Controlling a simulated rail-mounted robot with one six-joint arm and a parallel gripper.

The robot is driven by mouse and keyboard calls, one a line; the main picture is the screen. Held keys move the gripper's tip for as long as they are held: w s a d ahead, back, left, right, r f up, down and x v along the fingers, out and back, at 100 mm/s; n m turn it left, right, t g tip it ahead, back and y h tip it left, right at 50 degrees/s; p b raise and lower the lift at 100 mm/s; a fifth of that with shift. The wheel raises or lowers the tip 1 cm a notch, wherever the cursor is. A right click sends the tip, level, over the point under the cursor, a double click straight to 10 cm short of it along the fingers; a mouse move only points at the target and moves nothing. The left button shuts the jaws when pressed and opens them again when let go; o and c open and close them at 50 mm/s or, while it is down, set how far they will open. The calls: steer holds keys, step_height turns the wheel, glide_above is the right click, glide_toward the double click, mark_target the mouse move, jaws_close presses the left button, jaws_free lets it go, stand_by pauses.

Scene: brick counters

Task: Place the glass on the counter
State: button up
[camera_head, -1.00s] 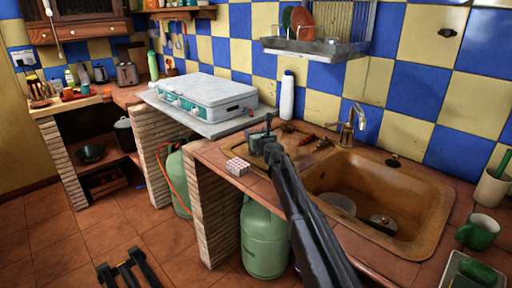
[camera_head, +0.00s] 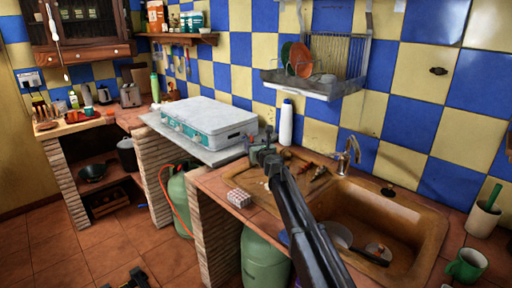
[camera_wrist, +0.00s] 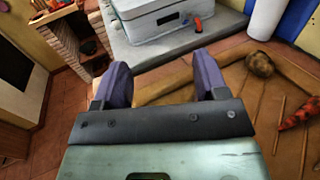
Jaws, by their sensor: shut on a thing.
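My gripper (camera_head: 263,145) is over the back left of the sink's drainboard, near the grey slab. In the wrist view my gripper's (camera_wrist: 163,70) two purple fingers stand apart, shut on the glass. The glass itself is too clear or too small to make out in either view. The counter (camera_head: 214,184) is the tiled top around the brown sink (camera_head: 405,208); part of it is hidden behind my arm.
A white stove (camera_head: 205,118) stands on the grey slab (camera_head: 190,146). A white bottle (camera_head: 286,124) stands behind my gripper. A dish rack (camera_head: 310,82) hangs above. A green mug (camera_head: 466,266) is at right.

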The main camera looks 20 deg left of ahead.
step_height(320, 180, up, 11)
steer(key=p, duration=0.8)
steer(key=shift+r, duration=0.2)
